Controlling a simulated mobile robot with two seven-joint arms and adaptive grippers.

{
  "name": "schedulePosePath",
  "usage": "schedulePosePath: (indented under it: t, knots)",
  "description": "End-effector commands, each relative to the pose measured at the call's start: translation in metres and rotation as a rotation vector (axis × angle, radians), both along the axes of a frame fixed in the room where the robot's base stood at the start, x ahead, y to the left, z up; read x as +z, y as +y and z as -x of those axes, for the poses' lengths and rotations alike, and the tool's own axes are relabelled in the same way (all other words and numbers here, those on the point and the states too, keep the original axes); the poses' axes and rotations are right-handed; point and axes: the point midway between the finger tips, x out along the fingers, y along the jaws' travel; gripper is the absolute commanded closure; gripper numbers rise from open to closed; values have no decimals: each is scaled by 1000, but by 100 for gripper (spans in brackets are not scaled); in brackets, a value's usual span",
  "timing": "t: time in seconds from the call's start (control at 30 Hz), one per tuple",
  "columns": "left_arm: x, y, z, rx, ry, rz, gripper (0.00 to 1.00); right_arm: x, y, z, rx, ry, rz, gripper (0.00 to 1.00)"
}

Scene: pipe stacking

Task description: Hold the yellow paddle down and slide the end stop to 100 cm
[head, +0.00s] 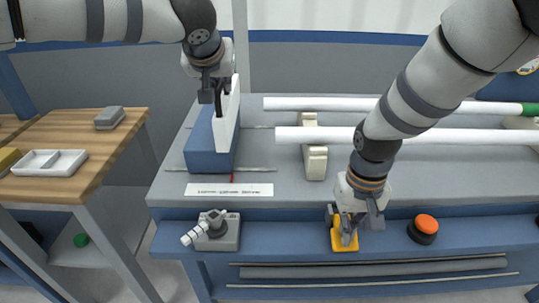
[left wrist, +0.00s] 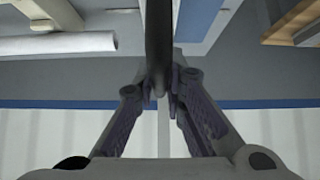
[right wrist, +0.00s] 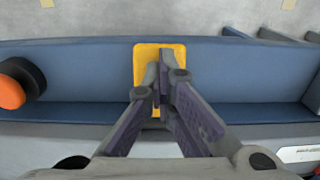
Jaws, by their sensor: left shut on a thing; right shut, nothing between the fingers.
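The yellow paddle (head: 345,238) lies on the blue front ledge. My right gripper (head: 346,232) is shut with nothing between its fingers, and its tips are down over the paddle. The paddle also shows under the fingertips in the right wrist view (right wrist: 147,62); whether they press it is hard to tell. The end stop (head: 209,143) is a blue block with a white upright plate. My left gripper (head: 219,98) is shut on a dark part at the top of the end stop. In the left wrist view that dark part (left wrist: 159,40) runs between the fingers.
A printed scale (head: 229,190) with a red pointer (head: 232,178) lies before the end stop; its numbers are too small to read. White pipes (head: 345,136) rest on cream supports to the right. An orange button (head: 426,224) and a lever box (head: 218,234) stand on the ledge.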

Motion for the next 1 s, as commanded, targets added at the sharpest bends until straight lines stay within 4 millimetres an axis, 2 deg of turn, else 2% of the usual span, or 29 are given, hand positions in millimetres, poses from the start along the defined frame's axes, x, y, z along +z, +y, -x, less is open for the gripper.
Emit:
schedulePosePath:
  t: [0.03, 0.8, 1.0]
  knots:
    - [-9, -4, -1, -4, 12, -1, 100, -9, 0, 5, 1, 23, 2, 100]
    - [-9, -43, 0, -4, 13, -1, 100, -9, 0, 5, 0, 21, 1, 100]
    - [-9, -46, 0, -2, 14, -1, 100, -4, 0, 4, 0, 19, 1, 100]
